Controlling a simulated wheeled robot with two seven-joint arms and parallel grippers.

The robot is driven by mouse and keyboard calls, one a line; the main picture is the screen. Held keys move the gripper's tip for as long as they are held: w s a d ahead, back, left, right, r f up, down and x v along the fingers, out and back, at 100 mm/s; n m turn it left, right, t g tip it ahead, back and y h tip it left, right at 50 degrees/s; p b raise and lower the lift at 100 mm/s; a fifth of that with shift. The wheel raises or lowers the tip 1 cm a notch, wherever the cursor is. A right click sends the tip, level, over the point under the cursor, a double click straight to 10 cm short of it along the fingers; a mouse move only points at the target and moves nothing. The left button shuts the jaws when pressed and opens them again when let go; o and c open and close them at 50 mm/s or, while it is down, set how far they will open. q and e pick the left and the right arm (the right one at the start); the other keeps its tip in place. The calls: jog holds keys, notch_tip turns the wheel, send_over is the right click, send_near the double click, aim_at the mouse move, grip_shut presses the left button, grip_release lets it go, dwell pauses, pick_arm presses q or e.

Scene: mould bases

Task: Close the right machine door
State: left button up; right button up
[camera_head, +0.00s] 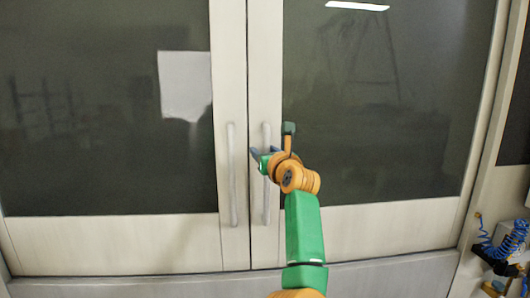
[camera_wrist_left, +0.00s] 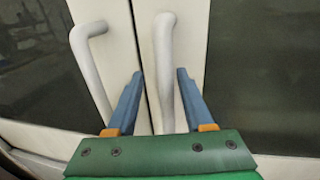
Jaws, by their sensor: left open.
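The right machine door (camera_head: 360,228) has a pale frame around a dark window. Its edge lies along the left door's edge, with only a thin seam showing between them. The right door's handle (camera_head: 266,190) is a pale vertical bar; it also shows in the left wrist view (camera_wrist_left: 164,45). My left gripper (camera_head: 256,154) is at that handle. In the left wrist view its blue fingers (camera_wrist_left: 160,78) are open, one on each side of the handle. I cannot tell whether they touch it. My right gripper is in neither view.
The left machine door (camera_head: 120,243) has a similar handle (camera_head: 232,185), close to the left of my gripper. A blue coiled hose (camera_head: 500,243) hangs at the far right beside the machine. A pale lower panel (camera_head: 130,288) runs below the doors.

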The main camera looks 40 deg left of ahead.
pick_arm(q)
jog(key=shift+d+f, duration=0.1)
jog(key=b+v, duration=0.4)
jog(key=v, duration=0.3)
